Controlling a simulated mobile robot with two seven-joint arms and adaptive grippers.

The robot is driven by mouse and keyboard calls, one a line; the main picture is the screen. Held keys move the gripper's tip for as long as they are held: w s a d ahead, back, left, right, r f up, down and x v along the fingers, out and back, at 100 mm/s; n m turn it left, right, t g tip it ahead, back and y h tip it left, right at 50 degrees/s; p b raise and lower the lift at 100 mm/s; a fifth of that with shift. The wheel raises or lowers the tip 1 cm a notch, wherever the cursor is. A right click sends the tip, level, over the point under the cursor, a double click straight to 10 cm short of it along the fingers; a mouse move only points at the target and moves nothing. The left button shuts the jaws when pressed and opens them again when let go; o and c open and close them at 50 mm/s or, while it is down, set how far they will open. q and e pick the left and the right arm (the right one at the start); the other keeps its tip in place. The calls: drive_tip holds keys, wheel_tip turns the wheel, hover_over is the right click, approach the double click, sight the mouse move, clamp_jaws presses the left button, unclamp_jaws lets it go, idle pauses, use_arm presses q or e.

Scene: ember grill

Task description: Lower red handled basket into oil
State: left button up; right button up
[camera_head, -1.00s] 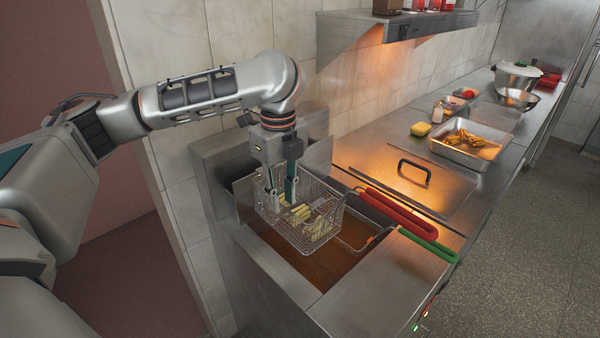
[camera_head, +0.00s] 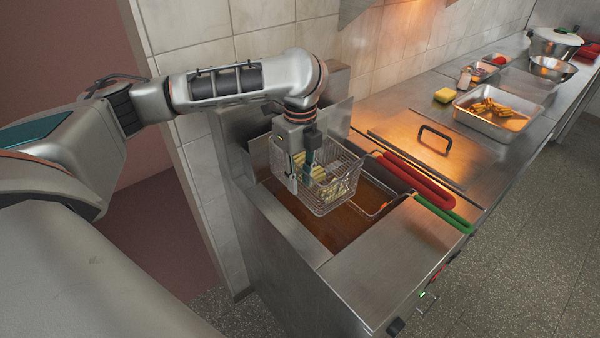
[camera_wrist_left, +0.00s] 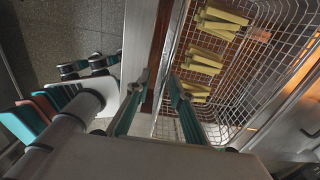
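A wire basket (camera_head: 337,196) with pale fries hangs above the brown oil (camera_head: 330,231) in the fryer. The red handle (camera_head: 420,181) runs right from the basket side over the steel counter. My left gripper (camera_head: 301,176) points down at the basket's left side. In the left wrist view its fingers (camera_wrist_left: 158,78) are apart, with the basket's wire edge near them. I see no clear contact with the wire. The fries (camera_wrist_left: 206,55) and mesh (camera_wrist_left: 245,85) show right of the fingers. My right gripper is out of view.
A second basket (camera_head: 376,203) with a green handle (camera_head: 443,213) sits lower beside it. A lid with a black handle (camera_head: 434,138), a yellow sponge (camera_head: 445,95) and a steel tray (camera_head: 470,112) with fried food lie on the counter to the right.

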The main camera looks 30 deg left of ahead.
use_arm(q)
drive_tip(key=shift+c, duration=0.5)
clamp_jaws()
drive_tip(key=shift+o, duration=0.8)
unclamp_jaws()
wheel_tip(320, 180, up, 12)
drive_tip(key=shift+r, duration=0.1)
